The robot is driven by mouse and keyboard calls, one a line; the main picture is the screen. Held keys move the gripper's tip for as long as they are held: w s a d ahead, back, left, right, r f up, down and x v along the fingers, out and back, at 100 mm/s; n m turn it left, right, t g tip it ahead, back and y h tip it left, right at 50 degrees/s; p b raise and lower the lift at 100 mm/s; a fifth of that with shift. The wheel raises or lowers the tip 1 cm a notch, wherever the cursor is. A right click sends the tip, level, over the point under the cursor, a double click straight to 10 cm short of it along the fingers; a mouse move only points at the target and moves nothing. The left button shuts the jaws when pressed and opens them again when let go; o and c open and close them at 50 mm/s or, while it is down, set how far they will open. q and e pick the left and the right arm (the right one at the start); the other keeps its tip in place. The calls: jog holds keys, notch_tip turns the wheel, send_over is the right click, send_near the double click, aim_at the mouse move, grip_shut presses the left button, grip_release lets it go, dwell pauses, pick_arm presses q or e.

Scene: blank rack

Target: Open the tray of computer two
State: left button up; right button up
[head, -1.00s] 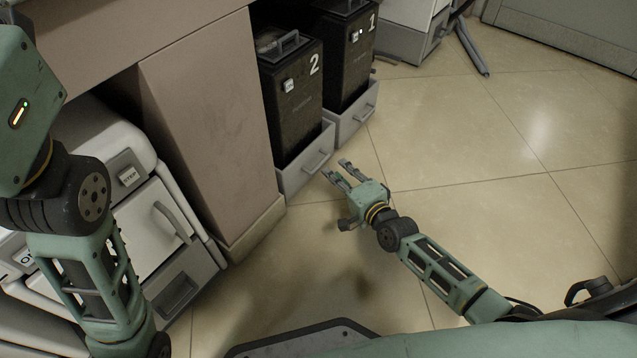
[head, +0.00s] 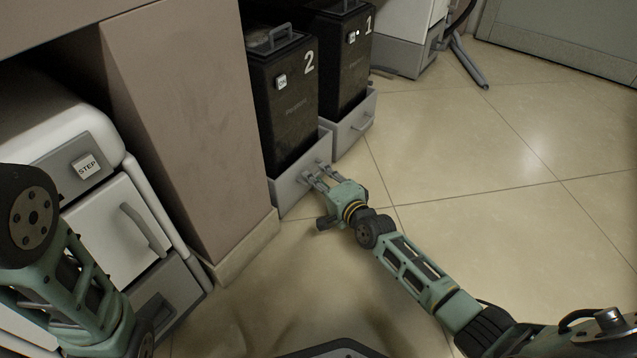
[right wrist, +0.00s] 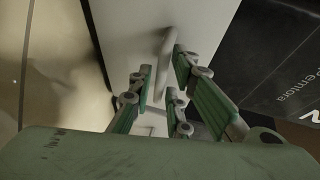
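Computer two (head: 287,105) is a black tower marked with a white 2, standing in a grey tray (head: 286,193) at the floor. The tray's handle (right wrist: 166,62) shows in the right wrist view as a pale bar on the tray's front. My right gripper (head: 317,174) is at the front of this tray. In the right wrist view its fingers (right wrist: 161,72) are apart, one on each side of the handle, with a gap showing. The tray sits under the tower. My left gripper is out of the head view; only part of my left arm shows.
Computer one (head: 343,65) stands behind in its own grey tray (head: 352,127). A brown cabinet panel (head: 190,120) is left of computer two. A white machine with a STEP button (head: 87,166) is at the left. Tiled floor at the right is clear.

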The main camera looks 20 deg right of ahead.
jog(key=shift+w, duration=0.1)
jog(key=shift+c, duration=0.7)
grip_shut()
